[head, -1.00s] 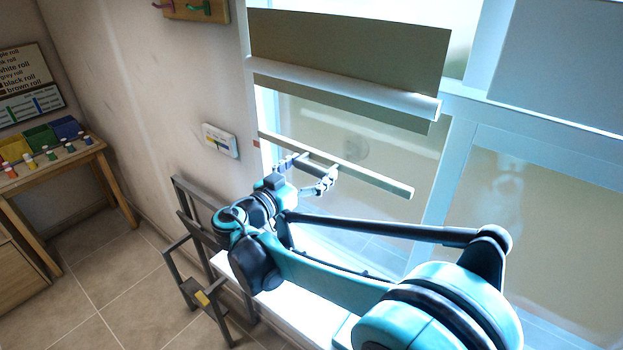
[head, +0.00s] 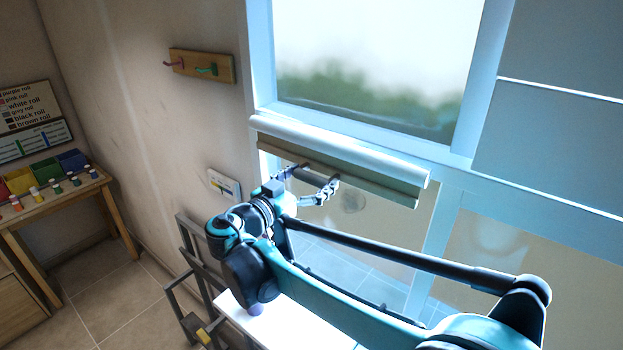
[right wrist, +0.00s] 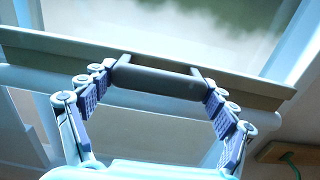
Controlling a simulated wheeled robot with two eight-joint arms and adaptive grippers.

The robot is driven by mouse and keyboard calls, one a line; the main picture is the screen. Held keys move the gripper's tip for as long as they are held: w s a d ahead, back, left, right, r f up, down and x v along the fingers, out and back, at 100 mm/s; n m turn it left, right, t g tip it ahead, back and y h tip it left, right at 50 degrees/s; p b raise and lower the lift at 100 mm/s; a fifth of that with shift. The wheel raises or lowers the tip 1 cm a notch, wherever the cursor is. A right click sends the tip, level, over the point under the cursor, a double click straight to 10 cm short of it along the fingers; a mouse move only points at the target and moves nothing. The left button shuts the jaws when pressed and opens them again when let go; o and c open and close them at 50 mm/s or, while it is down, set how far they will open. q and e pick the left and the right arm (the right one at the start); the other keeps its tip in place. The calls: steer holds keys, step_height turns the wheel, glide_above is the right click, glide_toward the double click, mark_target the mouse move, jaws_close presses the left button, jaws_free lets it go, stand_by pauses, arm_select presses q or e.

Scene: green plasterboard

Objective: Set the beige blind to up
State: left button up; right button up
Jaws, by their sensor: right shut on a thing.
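The beige blind's bottom bar (head: 375,184) shows in the head view as a tilted strip close under a white rounded rail (head: 345,150). In the right wrist view the bar (right wrist: 50,43) crosses the picture, with a dark grey handle (right wrist: 155,80) on two short posts. My right gripper (head: 320,175) is at the handle below the bar. In the right wrist view its two fingers (right wrist: 160,79) hold the handle from its ends. Little blind cloth shows between bar and rail. My left gripper is not in view.
A clear window pane (head: 375,65) is above the rail. A wooden hook board (head: 200,66) and a small wall panel (head: 223,186) are on the left wall. A dark metal frame (head: 190,270) stands below, and a wooden table (head: 50,205) with coloured bins is at far left.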

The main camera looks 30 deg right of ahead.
steer(key=shift+r, duration=0.3)
steer(key=o, duration=1.5)
steer(key=shift+o, duration=0.2)
steer(key=shift+f, duration=0.1)
steer(key=shift+s+a, duration=0.1)
steer(key=shift+a, duration=0.2)
steer(key=v, duration=1.1)
steer(key=shift+a, duration=0.2)
steer(key=shift+s, duration=0.1)
